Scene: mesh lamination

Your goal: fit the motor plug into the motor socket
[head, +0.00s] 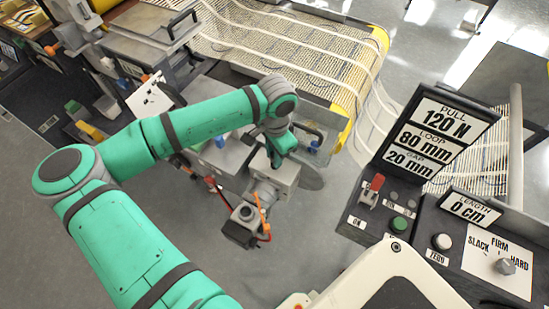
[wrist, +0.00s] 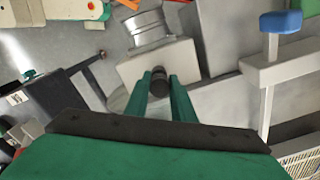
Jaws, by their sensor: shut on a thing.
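My gripper (wrist: 167,84) is shut on a short dark round plug, which I take as the motor plug (wrist: 158,80); it shows between the green fingertips in the wrist view. Right in front of it is a light grey box-shaped housing (wrist: 130,68) with a ribbed silver cylinder (wrist: 148,28) on it. The plug overlaps the housing's near face; I cannot tell whether it touches or sits in it. The motor socket is not clearly visible. In the head view my gripper (head: 276,157) is over the grey housing (head: 286,175), and its fingertips are mostly hidden.
A dark block (head: 240,232) with an orange cable (head: 262,216) adjoins the housing. A blue-topped post (wrist: 281,22) stands to the right in the wrist view. A control panel (head: 430,222) and sign (head: 434,130) stand at right. A mesh belt (head: 270,45) lies behind. Open floor shows at front left.

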